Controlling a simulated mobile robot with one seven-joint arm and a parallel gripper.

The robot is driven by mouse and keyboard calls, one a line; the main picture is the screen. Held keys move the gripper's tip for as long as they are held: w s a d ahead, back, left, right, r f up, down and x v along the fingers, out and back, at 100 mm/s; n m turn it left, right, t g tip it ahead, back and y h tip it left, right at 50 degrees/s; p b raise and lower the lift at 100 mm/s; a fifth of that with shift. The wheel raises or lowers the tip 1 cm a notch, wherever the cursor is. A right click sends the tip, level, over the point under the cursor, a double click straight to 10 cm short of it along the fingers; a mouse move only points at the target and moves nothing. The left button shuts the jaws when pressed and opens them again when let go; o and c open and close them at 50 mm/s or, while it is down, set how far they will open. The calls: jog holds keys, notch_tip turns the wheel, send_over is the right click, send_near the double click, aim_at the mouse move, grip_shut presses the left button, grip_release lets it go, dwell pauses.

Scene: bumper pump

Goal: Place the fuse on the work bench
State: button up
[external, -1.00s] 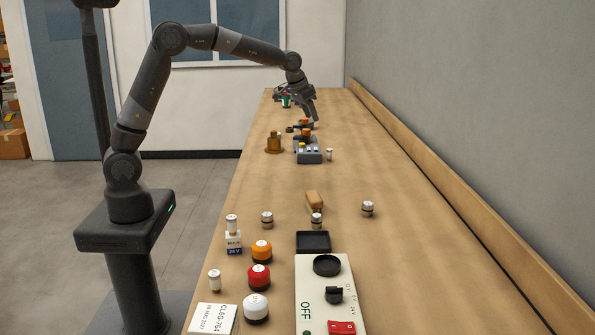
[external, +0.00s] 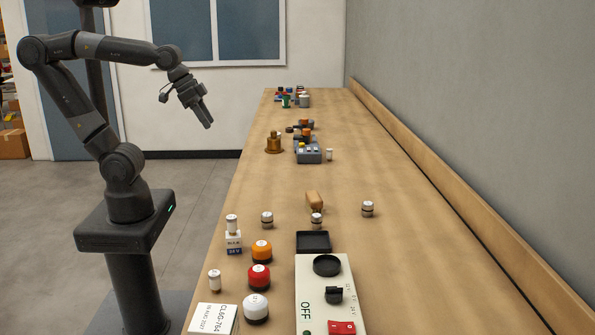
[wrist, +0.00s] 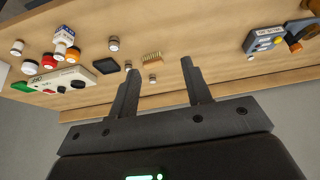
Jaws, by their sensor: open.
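Several small silver-topped cylinders stand on the work bench (external: 415,235); I cannot tell which is the fuse. One cylinder (external: 232,224) is on a small labelled box, one (external: 214,280) stands near the left edge, and others (external: 267,219), (external: 316,220) and (external: 367,209) stand further in. The wrist view shows one of the cylinders (wrist: 113,43) beyond the fingers. My gripper (external: 208,121) is open and empty, in the air left of the bench edge. In the wrist view its fingers (wrist: 159,67) are spread with nothing between them.
A control panel (external: 310,284) with a black knob and red switch lies at the near end, beside a black tray (external: 313,243). Orange (external: 261,251), red (external: 259,277) and white (external: 256,307) buttons stand left of it. A grey button box (external: 309,155) sits further back.

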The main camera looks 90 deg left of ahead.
jog(key=shift+m, duration=0.3)
jog(key=s, duration=0.1)
jog(key=s+d+f, duration=0.1)
jog(key=s+f, duration=0.1)
jog(key=s, duration=0.1)
jog(key=shift+s+d+f, duration=0.1)
jog(key=shift+d, duration=0.05)
jog(key=shift+o, duration=0.2)
